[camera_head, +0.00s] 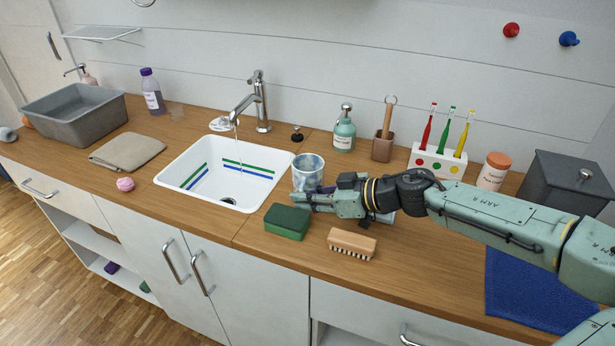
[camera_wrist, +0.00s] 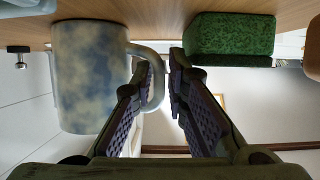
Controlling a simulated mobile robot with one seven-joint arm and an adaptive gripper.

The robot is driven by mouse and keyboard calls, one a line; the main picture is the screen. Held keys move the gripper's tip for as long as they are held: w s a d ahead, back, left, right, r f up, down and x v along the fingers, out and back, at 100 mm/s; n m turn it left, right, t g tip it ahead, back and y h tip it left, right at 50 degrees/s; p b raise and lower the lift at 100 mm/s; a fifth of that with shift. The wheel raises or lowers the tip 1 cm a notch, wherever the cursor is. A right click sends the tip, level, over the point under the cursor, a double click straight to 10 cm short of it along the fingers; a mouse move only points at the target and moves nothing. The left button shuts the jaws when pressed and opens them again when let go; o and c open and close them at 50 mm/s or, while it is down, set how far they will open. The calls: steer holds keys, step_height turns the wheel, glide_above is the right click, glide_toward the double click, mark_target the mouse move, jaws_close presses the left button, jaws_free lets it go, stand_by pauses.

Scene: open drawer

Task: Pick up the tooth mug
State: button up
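The tooth mug (camera_head: 307,172) is a cup mottled in blue and cream, standing upright on the wooden counter just right of the sink. In the wrist view, which is upside down, the mug (camera_wrist: 88,75) fills the left side, with its handle (camera_wrist: 158,75) towards the middle. My gripper (camera_head: 296,202) is low over the counter at the mug's near side. In the wrist view my gripper (camera_wrist: 160,72) is open, with a gap between its fingers. The left finger overlaps the handle, and the handle's outer part shows in the gap. I cannot tell whether they touch.
A green sponge (camera_head: 287,222) lies close in front of my gripper, with a wooden brush (camera_head: 352,243) to its right. The white sink (camera_head: 172,180) with a running tap (camera_head: 258,100) is left of the mug. A toothbrush holder (camera_head: 437,163) stands behind my arm.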

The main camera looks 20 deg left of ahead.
steer(key=shift+c, duration=0.4)
jaws_close()
stand_by(0.4)
step_height(320, 180, up, 10)
steer(key=b, duration=0.2)
stand_by(0.8)
